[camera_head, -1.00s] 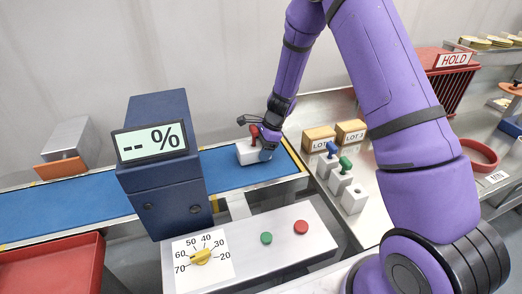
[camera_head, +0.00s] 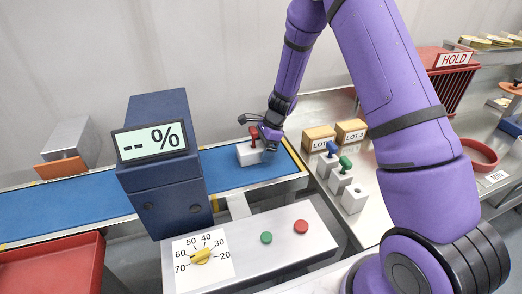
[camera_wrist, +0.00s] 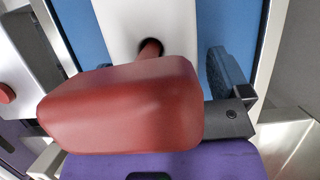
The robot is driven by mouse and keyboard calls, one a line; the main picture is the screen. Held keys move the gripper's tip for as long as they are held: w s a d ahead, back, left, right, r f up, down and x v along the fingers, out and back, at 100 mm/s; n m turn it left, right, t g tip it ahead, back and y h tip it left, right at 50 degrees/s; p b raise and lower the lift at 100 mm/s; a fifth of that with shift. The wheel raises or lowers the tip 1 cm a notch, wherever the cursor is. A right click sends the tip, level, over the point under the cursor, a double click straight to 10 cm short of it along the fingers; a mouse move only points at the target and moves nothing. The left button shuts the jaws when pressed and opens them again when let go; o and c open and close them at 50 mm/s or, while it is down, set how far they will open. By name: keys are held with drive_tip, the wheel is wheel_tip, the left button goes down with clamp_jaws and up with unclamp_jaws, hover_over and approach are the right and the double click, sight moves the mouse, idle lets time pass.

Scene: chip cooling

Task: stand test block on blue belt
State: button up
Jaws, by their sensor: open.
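The test block (camera_head: 250,156) is white with a red handle (camera_head: 254,134). It stands upright on the blue belt (camera_head: 222,165), near the belt's right end. My gripper (camera_head: 262,138) is open, close at the right side of the red handle. In the wrist view the red handle (camera_wrist: 125,105) fills the middle, with the white block (camera_wrist: 125,22) behind it and the blue belt (camera_wrist: 82,35) on both sides.
A dark blue housing (camera_head: 160,190) with a "-- %" display stands over the belt. A panel (camera_head: 275,262) with a dial and green and red buttons lies in front. At right, white blocks with blue and green handles (camera_head: 345,165) stand near the lot boxes (camera_head: 350,130).

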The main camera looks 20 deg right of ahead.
drive_tip(key=s+d+r+n, duration=0.1)
drive_tip(key=s+r+n, duration=0.1)
drive_tip(key=r, duration=0.6)
drive_tip(key=s+d+r+n+t, duration=0.1)
drive_tip(key=s+d+r, duration=0.15)
drive_tip(key=r, duration=0.45)
drive_tip(key=s+d+r+n, duration=0.1)
drive_tip(key=s+r+n, duration=0.1)
drive_tip(key=r, duration=0.6)
drive_tip(key=s+r+n+t+h, duration=0.1)
drive_tip(key=s+r+n, duration=0.3)
drive_tip(key=s, duration=0.5)
drive_tip(key=s+d+r+n+t+h, duration=0.1)
drive_tip(key=s+r+n, duration=0.3)
drive_tip(key=s, duration=0.6)
drive_tip(key=s+d+r+n+t+h, duration=0.1)
drive_tip(key=s+r+n+t+h, duration=0.1)
drive_tip(key=s+r+n, duration=0.3)
drive_tip(key=s+r, duration=0.1)
drive_tip(key=s, duration=0.3)
drive_tip(key=shift+s+r, duration=0.2)
drive_tip(key=shift+s, duration=0.1)
